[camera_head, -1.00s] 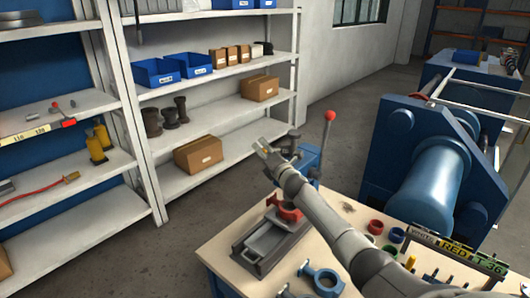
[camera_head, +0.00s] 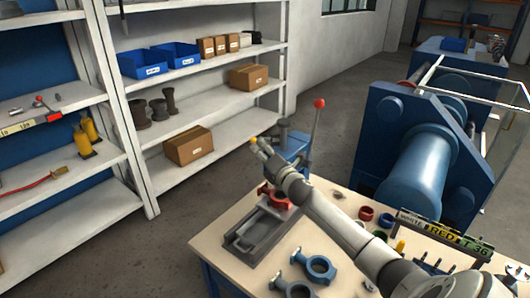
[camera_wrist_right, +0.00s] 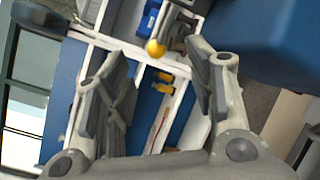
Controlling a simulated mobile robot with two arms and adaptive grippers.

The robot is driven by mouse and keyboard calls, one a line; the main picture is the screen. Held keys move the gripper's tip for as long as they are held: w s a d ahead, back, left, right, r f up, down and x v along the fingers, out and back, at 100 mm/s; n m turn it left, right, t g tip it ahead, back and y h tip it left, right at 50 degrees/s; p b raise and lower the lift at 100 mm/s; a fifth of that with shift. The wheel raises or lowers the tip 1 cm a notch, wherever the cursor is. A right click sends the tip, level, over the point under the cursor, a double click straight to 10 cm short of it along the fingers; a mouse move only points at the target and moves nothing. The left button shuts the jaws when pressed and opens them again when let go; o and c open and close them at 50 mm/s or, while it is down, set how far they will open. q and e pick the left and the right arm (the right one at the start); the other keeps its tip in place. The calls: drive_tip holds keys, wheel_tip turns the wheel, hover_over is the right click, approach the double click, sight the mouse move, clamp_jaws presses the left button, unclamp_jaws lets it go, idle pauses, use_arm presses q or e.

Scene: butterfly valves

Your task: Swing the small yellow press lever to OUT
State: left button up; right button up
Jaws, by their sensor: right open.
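The small yellow press lever shows as a yellow ball knob (camera_wrist_right: 155,48) on a short grey arm at the top of the right wrist view. In the head view its yellow tip (camera_head: 253,141) is just at the end of my right gripper (camera_head: 263,148). In the wrist view my right gripper (camera_wrist_right: 158,75) is open, and the knob appears between its two fingertips; I cannot tell if they touch it. The blue press (camera_head: 293,152) stands behind my gripper, which partly covers it. No OUT mark is readable. My left gripper is not in view.
A tall press handle with a red ball (camera_head: 320,103) rises beside my gripper. The workbench (camera_head: 221,267) holds a grey vise (camera_head: 262,233), blue valve bodies (camera_head: 320,268) and coloured rings (camera_head: 366,214). A big blue machine (camera_head: 420,165) stands right, shelves (camera_head: 215,117) left.

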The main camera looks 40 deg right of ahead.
drive_tip(key=shift+s+r, duration=0.15)
drive_tip(key=shift+s, duration=0.1)
drive_tip(key=shift+c, duration=0.3)
